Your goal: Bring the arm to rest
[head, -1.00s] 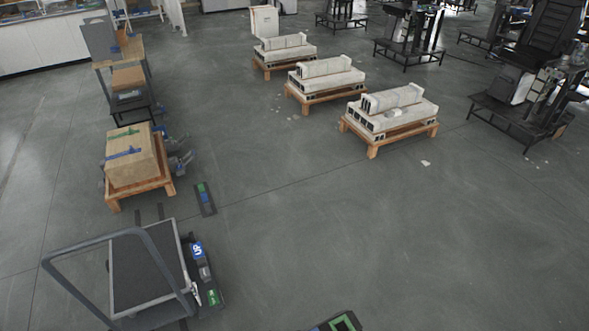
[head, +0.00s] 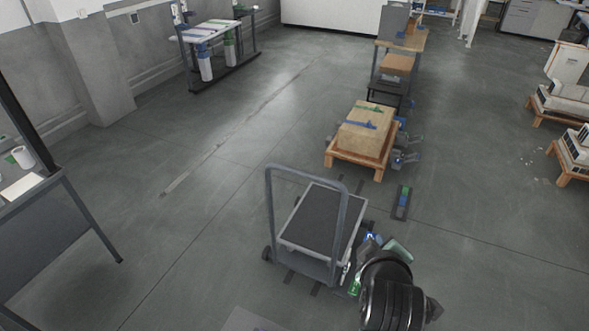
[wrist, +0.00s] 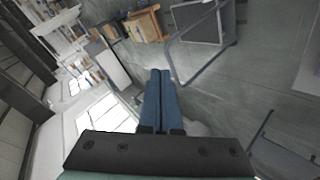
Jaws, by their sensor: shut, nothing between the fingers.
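My gripper (wrist: 160,88) shows in the wrist view with its two blue fingers side by side and shut, nothing between them. The fingers point out over open floor toward a platform cart, whose handle frame (wrist: 199,62) stands just beyond the tips in that view. In the head view part of my dark arm (head: 392,295) shows at the bottom, right of the cart (head: 318,225). The gripper's fingers cannot be made out in the head view.
A wooden pallet (head: 362,150) with a box stands behind the cart. Grey desk (head: 62,235) at the left edge; a rack (head: 222,55) stands by the back wall. White units on pallets (head: 575,150) are at the right. The floor between the desk and cart is clear.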

